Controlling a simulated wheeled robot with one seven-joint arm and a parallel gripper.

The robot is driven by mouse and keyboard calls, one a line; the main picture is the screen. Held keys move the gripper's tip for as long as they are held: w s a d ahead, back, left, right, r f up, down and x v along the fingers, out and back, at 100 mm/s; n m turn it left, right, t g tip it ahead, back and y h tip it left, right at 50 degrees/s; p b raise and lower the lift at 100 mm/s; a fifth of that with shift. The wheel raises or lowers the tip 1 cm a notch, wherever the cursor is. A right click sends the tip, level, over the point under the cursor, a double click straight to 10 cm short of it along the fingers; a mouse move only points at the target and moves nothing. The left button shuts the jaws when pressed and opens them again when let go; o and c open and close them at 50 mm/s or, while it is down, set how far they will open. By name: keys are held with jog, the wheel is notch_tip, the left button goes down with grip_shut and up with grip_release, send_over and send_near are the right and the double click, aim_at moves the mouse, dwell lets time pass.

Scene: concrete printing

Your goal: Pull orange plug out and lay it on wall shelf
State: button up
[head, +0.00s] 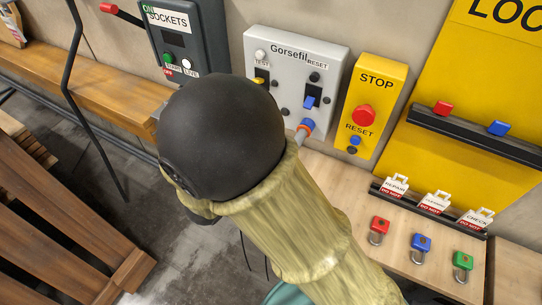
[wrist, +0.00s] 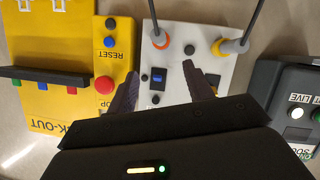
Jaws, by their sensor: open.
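The orange plug, with an orange ring, sits in the lower right of the white Gorsefil panel in the head view (head: 302,131). The wrist view, turned upside down, shows it at the panel's upper left (wrist: 161,40), with a grey cable. My gripper (wrist: 163,76) is open and empty in front of the panel, apart from the plug; my arm hides it in the head view. A second plug (wrist: 232,46) with a yellow-orange ring stands beside the orange one in the wrist view. A wooden ledge (head: 85,75) along the wall at left looks like the wall shelf.
A yellow STOP box (head: 386,85) stands right of the Gorsefil panel (head: 330,50), and a dark SOCKETS box (head: 205,30) left of it. Padlocks and tags occupy the wooden bench (head: 345,185) at right. Slatted wood (head: 60,220) fills the lower left.

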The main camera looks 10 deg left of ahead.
jog(key=p+x, duration=0.2)
jog(key=x, duration=1.5)
jog(key=shift+w+d+p, duration=0.15)
jog(key=shift+p, duration=0.2)
grip_shut()
jog(key=s+a+p, duration=0.1)
jog(key=s+a, duration=0.1)
jog(key=s, duration=0.3)
jog(key=shift+s, duration=0.35)
dwell(0.4)
jog(key=shift+a, duration=0.1)
jog(key=s+a+p, duration=0.1)
jog(key=s+a, duration=0.1)
jog(key=s, duration=0.3)
jog(key=shift+s+p, duration=0.35)
dwell(0.4)
